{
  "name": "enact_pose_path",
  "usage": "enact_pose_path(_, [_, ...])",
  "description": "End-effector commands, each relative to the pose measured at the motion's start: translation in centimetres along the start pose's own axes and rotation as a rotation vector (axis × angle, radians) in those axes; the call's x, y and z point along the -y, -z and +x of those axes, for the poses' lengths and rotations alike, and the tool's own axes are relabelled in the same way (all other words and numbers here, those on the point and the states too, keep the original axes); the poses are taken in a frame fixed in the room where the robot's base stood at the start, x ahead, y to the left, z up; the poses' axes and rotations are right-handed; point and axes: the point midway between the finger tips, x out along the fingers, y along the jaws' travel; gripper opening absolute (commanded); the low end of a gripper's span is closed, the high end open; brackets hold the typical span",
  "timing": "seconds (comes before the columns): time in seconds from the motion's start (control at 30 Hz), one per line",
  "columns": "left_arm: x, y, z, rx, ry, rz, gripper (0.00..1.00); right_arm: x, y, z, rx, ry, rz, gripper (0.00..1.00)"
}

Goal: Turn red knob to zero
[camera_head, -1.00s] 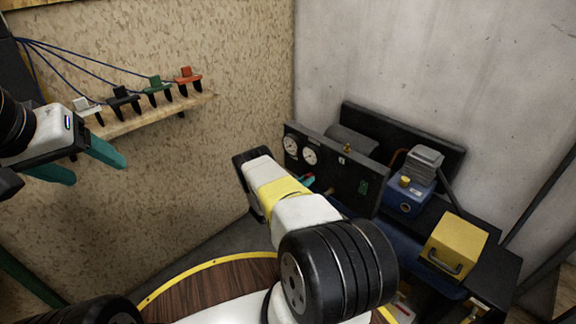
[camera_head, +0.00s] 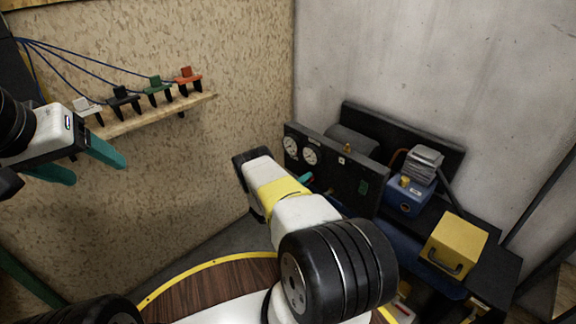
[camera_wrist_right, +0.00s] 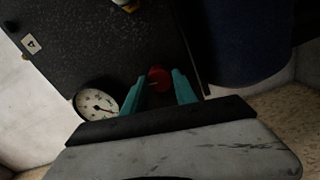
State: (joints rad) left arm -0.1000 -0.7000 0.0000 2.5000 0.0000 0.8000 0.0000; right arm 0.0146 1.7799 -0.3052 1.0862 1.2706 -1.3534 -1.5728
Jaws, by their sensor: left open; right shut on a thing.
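The red knob (camera_wrist_right: 159,79) is on the face of the dark panel (camera_wrist_right: 92,40) in the right wrist view. My right gripper (camera_wrist_right: 160,75) has its teal fingers on either side of the knob and is shut on it. The knob's pointer and any scale around it are too dark to read. In the head view my right arm hides most of that gripper, and only a bit of teal finger (camera_head: 306,179) shows near the panel (camera_head: 345,172). My left gripper (camera_head: 98,174) is open and empty at the left, in front of the chipboard wall.
A round white gauge (camera_wrist_right: 97,103) is beside my right gripper's fingers. A blue device (camera_head: 409,196) and a yellow box (camera_head: 455,243) stand right of the panel. Several coloured clamps sit along a wooden shelf (camera_head: 150,116) near my left gripper.

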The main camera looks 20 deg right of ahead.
Motion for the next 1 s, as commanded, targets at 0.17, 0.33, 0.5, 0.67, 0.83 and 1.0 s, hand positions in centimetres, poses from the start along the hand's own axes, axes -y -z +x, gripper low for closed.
enact_pose_path(0.17, [0.0,0.0,0.0,0.0,0.0,0.0,0.68,0.06,0.08,-0.08,-0.001,0.002,-0.109,0.0])
enact_pose_path(0.33, [0.0,0.0,0.0,0.0,0.0,0.0,0.68,0.08,0.08,-0.08,-0.002,0.002,-0.179,0.0])
enact_pose_path(0.5, [0.0,0.0,0.0,0.0,0.0,0.0,0.68,0.09,0.08,-0.09,-0.002,0.002,-0.217,0.0])
enact_pose_path(0.67, [0.0,0.0,0.0,0.0,0.0,0.0,0.68,0.1,0.08,-0.09,-0.002,0.003,-0.231,0.0])
enact_pose_path(0.83, [0.0,0.0,0.0,0.0,0.0,0.0,0.68,0.1,0.08,-0.1,-0.002,0.003,-0.232,0.0])
enact_pose_path(1.0, [0.0,0.0,0.0,0.0,0.0,0.0,0.68,0.11,0.08,-0.1,-0.003,0.003,-0.232,0.36])
